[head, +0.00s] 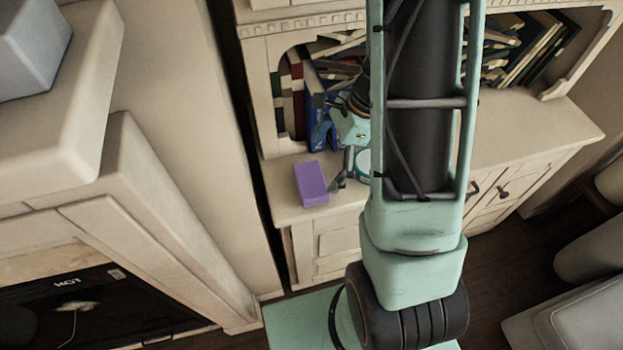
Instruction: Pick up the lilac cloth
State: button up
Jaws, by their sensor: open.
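The lilac cloth (311,184) looks like a small folded block. It lies on the left end of the light cabinet top (285,212), near its front edge. My gripper (343,176) is open, just to the right of the cloth and close to it. I cannot tell whether a finger touches it. My arm hides part of the gripper and the middle of the cabinet top.
A round white and teal item (363,164) stands just right of my gripper, partly hidden. Books (318,108) fill the shelf behind. A fireplace surround (165,190) stands at the left. The cabinet top (530,125) is clear at the right.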

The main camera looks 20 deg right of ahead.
aim_at(312, 178)
jog(key=x, duration=0.7)
jog(key=shift+w+a+r, duration=0.1)
jog(key=shift+w+a, duration=0.1)
jog(key=shift+w, duration=0.1)
jog(key=c, duration=1)
